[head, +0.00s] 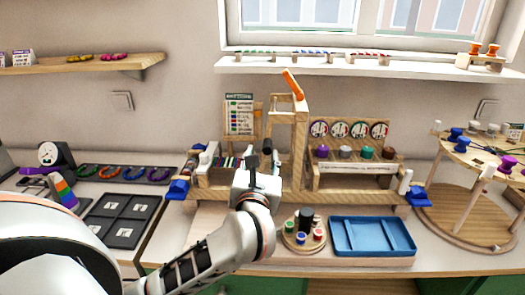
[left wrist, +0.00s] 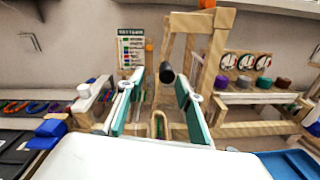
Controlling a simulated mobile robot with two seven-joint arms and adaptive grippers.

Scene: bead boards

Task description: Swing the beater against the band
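The wooden band loom (head: 330,197) stands on the bench, with a tall wooden frame (head: 300,125) rising from it. A black round-ended handle (left wrist: 167,73), apparently the beater's, shows between my left fingers in the left wrist view; its dark end also shows in the head view (head: 267,146). My left gripper (head: 262,160) is open in front of the loom, its teal-padded fingers (left wrist: 160,95) apart on either side of the handle's line. I cannot tell whether they touch it. Striped band threads (head: 229,163) show left of the gripper; the rest is hidden behind it. My right gripper is out of view.
A blue tray (head: 372,236) and a round holder with small pots (head: 303,233) stand in front of the loom. A black sectioned tray (head: 122,220) lies left. A round wooden stand (head: 470,215) is at right. An orange lever (head: 292,84) tops the frame.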

